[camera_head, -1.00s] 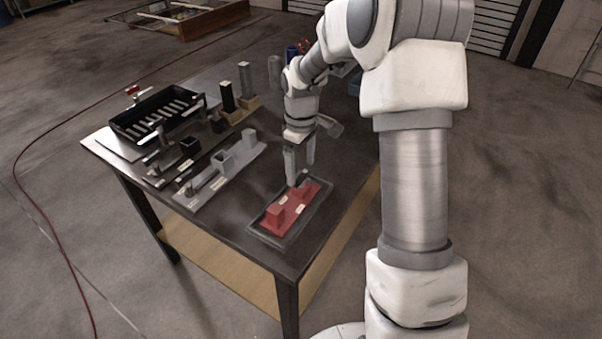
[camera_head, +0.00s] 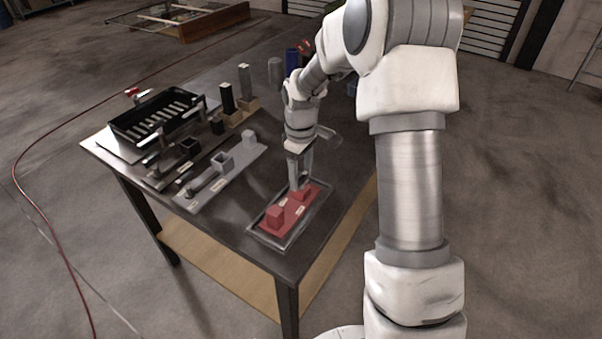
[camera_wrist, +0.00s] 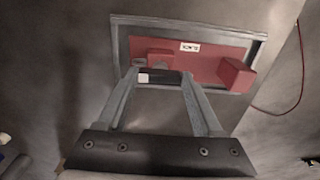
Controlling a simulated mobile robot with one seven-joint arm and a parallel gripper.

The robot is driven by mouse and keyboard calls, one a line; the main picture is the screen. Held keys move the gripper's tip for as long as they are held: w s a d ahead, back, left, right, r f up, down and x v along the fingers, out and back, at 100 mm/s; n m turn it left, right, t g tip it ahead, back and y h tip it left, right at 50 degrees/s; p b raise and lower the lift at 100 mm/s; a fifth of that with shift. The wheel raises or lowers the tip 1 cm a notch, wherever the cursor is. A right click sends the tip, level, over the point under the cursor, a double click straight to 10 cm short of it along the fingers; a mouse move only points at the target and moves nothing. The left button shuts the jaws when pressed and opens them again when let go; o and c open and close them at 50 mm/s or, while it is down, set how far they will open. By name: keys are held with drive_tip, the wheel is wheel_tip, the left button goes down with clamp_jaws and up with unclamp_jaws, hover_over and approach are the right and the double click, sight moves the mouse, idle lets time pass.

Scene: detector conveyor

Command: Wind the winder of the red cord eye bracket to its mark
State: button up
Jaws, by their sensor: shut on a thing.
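The red cord eye bracket (camera_head: 290,213) lies in a dark shallow tray (camera_head: 262,232) at the table's front right corner. It has a raised red block at each end, and the wrist view shows the one on the right (camera_wrist: 237,75). My gripper (camera_head: 299,184) points down at the bracket's far end. In the wrist view my gripper (camera_wrist: 160,76) is shut at the smaller red block (camera_wrist: 159,58). The winder it grips is mostly hidden between the fingertips; a small pale patch shows there. The winder's mark cannot be made out.
A grey fixture plate (camera_head: 215,178) with blocks and a black slotted tray (camera_head: 158,115) stand to the left. Several upright posts (camera_head: 245,82) stand behind. The table (camera_head: 235,222) is bare just left of the bracket's tray.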

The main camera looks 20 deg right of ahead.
sight(301, 177)
idle(0.3)
drive_tip(key=m, duration=0.6)
drive_tip(key=shift+m, duration=0.3)
drive_tip(key=m, duration=0.3)
drive_tip(key=shift+m, duration=2.2)
drive_tip(key=o, duration=1.4)
drive_tip(key=shift+c, duration=0.2)
wheel_tip(301, 177, up, 17)
drive_tip(key=p, duration=0.2)
drive_tip(key=shift+r, duration=0.2)
